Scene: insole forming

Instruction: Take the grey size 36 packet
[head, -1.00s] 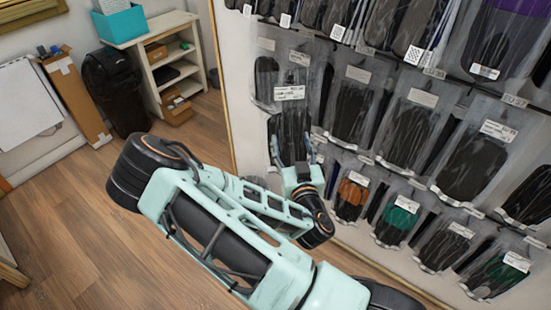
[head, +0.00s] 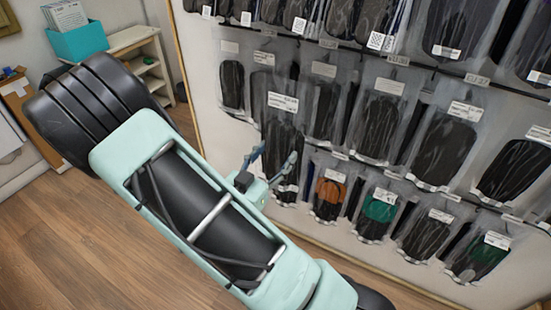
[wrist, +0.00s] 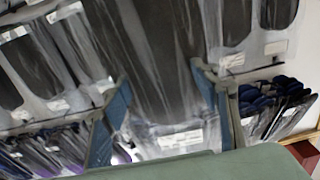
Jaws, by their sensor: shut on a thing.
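A clear packet with a dark grey insole and a white label (head: 283,102) hangs in front of the rack in the head view; the label's print is too small to read. My gripper (head: 270,165) is at its lower part, with one finger on each side. In the wrist view, my gripper (wrist: 160,105) has its two blue-grey fingers on the sides of the grey packet (wrist: 155,55), which fills the upper middle. Its top end is out of that view. I cannot tell whether it still touches its hook.
Rows of similar packets hang on the wall rack, with a grey one (head: 448,145), an orange one (head: 330,193) and a green one (head: 378,213) close by. A shelf unit (head: 148,65) stands at the back left. Wooden floor (head: 100,230) is open at left.

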